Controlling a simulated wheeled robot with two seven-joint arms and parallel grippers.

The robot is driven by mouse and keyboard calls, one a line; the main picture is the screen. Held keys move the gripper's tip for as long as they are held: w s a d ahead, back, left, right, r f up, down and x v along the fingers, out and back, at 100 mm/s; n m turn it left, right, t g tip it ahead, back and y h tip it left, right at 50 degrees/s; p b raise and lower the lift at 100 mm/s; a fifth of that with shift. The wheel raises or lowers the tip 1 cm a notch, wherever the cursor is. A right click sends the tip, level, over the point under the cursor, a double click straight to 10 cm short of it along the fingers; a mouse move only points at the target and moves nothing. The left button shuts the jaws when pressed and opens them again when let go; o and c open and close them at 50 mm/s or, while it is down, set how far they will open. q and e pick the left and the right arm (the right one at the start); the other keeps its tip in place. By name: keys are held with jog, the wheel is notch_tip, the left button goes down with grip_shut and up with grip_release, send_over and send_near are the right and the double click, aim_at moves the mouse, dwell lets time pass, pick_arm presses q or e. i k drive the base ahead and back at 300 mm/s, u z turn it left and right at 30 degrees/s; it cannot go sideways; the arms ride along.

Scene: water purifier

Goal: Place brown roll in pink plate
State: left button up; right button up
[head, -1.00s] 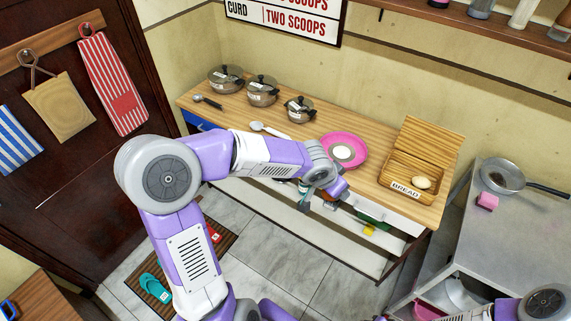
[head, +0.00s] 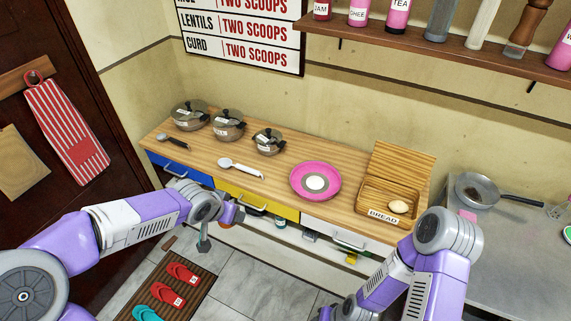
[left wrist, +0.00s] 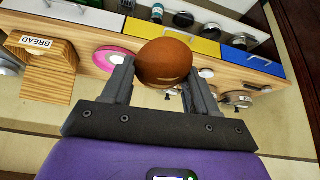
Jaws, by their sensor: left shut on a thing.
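The brown roll (left wrist: 168,62) is held between the two fingers of my left gripper (left wrist: 160,85) in the left wrist view. In the head view my left gripper (head: 232,212) is at the front edge of the wooden counter, left of and nearer than the plate; the roll is mostly hidden there. The pink plate (head: 297,181) lies flat on the counter with a grey ring and a pale middle. It also shows in the left wrist view (left wrist: 103,56), partly behind a finger. My right arm is at the lower right of the head view; its gripper is out of sight.
A wooden bread box (head: 382,214) with a pale roll (head: 398,206) stands right of the plate. A white-handled spoon (head: 240,168) and several lidded pots (head: 228,126) are to its left. Yellow (head: 258,204) and blue (head: 180,170) drawers are below the counter's front edge.

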aim_at(310, 191)
jog(key=z, duration=0.35)
jog(key=i, duration=1.1)
jog(key=z, duration=0.85)
